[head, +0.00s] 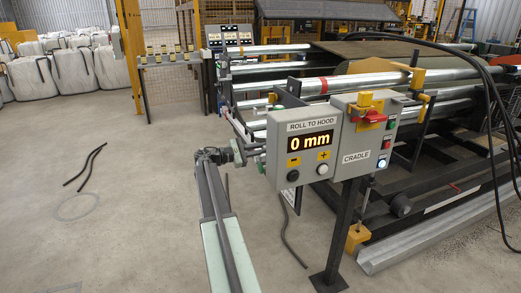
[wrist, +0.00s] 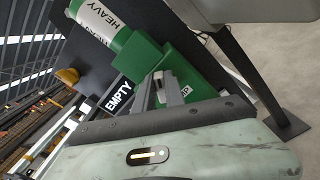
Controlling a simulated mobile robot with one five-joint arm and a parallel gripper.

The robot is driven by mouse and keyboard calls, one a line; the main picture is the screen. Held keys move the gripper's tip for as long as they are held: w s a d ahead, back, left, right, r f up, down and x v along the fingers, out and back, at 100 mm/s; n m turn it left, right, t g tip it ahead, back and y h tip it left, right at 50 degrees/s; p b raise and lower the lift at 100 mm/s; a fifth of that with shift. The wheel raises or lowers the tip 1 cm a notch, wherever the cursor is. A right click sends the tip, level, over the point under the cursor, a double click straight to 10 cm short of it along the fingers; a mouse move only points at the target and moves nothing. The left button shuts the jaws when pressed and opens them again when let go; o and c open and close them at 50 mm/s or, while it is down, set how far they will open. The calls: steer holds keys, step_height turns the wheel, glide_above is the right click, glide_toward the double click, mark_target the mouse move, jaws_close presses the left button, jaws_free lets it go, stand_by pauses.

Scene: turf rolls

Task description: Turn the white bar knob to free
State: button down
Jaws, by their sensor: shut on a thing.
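In the wrist view, my gripper (wrist: 161,93) is shut on a small pale bar knob (wrist: 158,77) in front of a green housing (wrist: 150,58). Only a little of the knob shows between the fingers, so I cannot tell its setting. A second label, right of the fingers, is mostly hidden. In the head view, my gripper (head: 232,153) is beside the left side of the grey control box, and the knob cannot be made out.
A white cylinder marked HEAVY (wrist: 103,18) joins the green housing. The control box (head: 307,145) shows 0 mm and stands beside the CRADLE box (head: 362,148) on a dark post (head: 345,225). Rollers (head: 350,83) lie behind. Black hoses (head: 85,168) lie on open floor at left.

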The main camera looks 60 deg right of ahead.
steer(key=m, duration=0.5)
steer(key=shift+f+m, duration=0.15)
steer(key=shift+m, duration=0.15)
steer(key=m, duration=0.3)
steer(key=m+b, duration=0.1)
steer(key=m, duration=0.1)
steer(key=shift+f, duration=0.25)
steer(key=shift+m, duration=0.3)
steer(key=c, duration=1.4)
jaws_free()
steer(key=shift+s, duration=0.1)
steer(key=shift+a, duration=0.1)
steer(key=v, duration=0.7)
steer(key=shift+w+a, duration=0.2)
steer(key=shift+a, duration=0.1)
steer(key=shift+w+a, duration=0.1)
